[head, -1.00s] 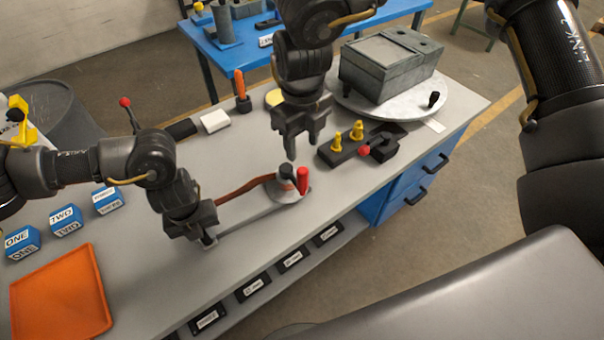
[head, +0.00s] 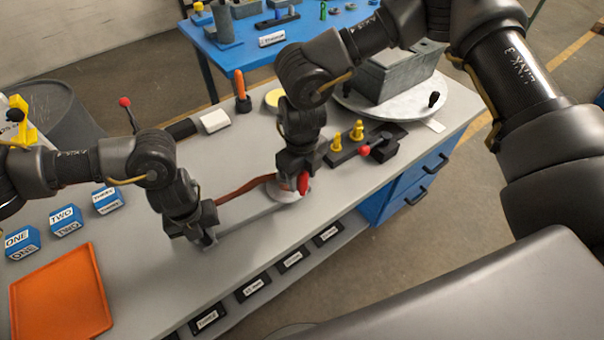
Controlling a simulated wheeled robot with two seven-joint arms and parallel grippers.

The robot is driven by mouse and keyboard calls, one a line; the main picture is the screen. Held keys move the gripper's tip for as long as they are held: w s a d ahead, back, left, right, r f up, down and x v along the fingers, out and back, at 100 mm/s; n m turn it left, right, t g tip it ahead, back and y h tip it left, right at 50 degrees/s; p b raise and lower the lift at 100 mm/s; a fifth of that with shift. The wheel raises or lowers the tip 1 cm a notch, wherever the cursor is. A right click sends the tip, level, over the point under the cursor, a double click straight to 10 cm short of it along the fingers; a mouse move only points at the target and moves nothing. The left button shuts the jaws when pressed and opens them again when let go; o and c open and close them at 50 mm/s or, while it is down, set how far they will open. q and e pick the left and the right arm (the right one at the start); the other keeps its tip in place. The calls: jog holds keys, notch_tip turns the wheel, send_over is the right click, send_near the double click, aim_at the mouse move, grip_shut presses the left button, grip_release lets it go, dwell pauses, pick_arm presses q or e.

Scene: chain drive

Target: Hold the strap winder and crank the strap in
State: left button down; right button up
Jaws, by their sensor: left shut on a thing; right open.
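The strap winder has a round pale drum (head: 288,192) with a red crank knob (head: 303,183) and a grey flat bar running left to my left gripper. A red-brown strap (head: 243,188) runs from the drum toward the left gripper. My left gripper (head: 206,237) is shut on the near-left end of the winder's bar. My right gripper (head: 295,178) is open, pointing down right over the drum, with its fingers at the red knob. The gripper hides the dark hub and part of the drum. I cannot tell whether the fingers touch the knob.
An orange tray (head: 60,298) and blue labelled blocks (head: 66,220) lie at the left. A dark fixture with yellow pegs (head: 357,132) and a red-knobbed lever is just right of the drum. A grey box (head: 398,84) stands on a round plate (head: 443,100) behind.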

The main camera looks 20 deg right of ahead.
jog(key=shift+c, duration=0.5)
grip_shut()
jog(key=shift+a+m, duration=0.3)
jog(key=shift+m, duration=0.1)
jog(key=w+a+m, duration=0.4)
jog(key=a+m, duration=0.5)
jog(key=m, duration=0.5)
jog(key=w+d+m, duration=0.1)
jog(key=w+m, duration=0.9)
jog(key=m, duration=0.5)
jog(key=shift+w+d, duration=0.3)
